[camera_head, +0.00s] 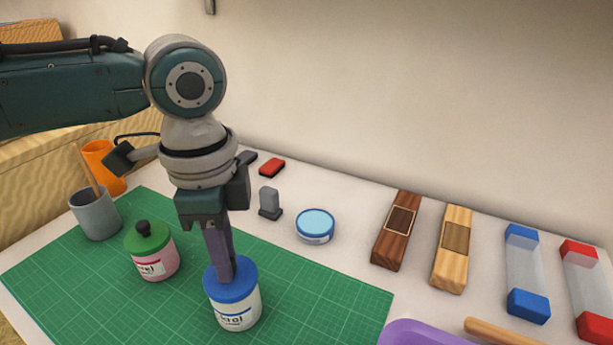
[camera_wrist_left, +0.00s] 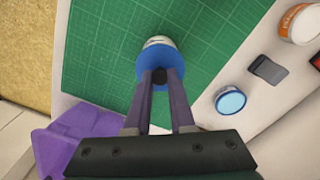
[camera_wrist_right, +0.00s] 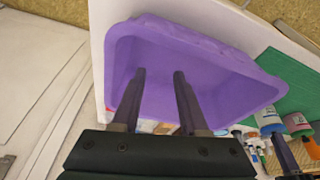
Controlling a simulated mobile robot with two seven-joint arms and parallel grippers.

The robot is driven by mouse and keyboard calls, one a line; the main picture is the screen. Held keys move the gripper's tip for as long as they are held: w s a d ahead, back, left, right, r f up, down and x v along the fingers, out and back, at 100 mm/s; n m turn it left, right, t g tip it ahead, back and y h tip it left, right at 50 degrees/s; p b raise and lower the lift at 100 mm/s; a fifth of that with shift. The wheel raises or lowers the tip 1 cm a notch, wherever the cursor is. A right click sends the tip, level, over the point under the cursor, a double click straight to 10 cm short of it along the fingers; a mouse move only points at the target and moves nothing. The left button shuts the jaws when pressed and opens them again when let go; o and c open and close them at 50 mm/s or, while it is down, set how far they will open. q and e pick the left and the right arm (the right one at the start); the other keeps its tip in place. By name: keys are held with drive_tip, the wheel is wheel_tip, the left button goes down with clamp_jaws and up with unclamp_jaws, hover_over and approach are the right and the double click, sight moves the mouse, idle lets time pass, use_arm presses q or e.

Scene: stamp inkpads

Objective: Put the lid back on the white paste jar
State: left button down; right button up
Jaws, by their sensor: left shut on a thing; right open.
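The white paste jar (camera_head: 236,311) stands upright on the green cutting mat (camera_head: 322,299), and its side shows in the left wrist view (camera_wrist_left: 158,40). The blue lid (camera_head: 246,275) is on or just over the jar's mouth, roughly level; I cannot tell whether it is fully seated. My left gripper (camera_head: 226,277) points down and is shut on the lid's dark knob (camera_wrist_left: 160,77); its fingers hide part of the lid. My right gripper (camera_wrist_right: 159,74) is open and empty, seen only in its own wrist view, over the purple tray (camera_wrist_right: 125,45).
A pink jar with a green lid (camera_head: 149,236) stands left of the paste jar. A grey cup (camera_head: 95,216) and an orange cup (camera_head: 110,178) are farther left. A blue-topped tin (camera_head: 315,222), a grey stamp (camera_head: 270,203) and wooden boxes (camera_head: 396,232) are behind and right.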

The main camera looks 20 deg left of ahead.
use_arm(q)
drive_tip(key=shift+p, duration=0.4)
drive_tip(key=shift+f, duration=0.15)
idle(1.1)
drive_tip(key=shift+p, duration=0.6)
idle(0.4)
drive_tip(key=shift+c, duration=1)
unclamp_jaws()
wheel_tip(320, 180, up, 7)
drive_tip(key=p, duration=0.8)
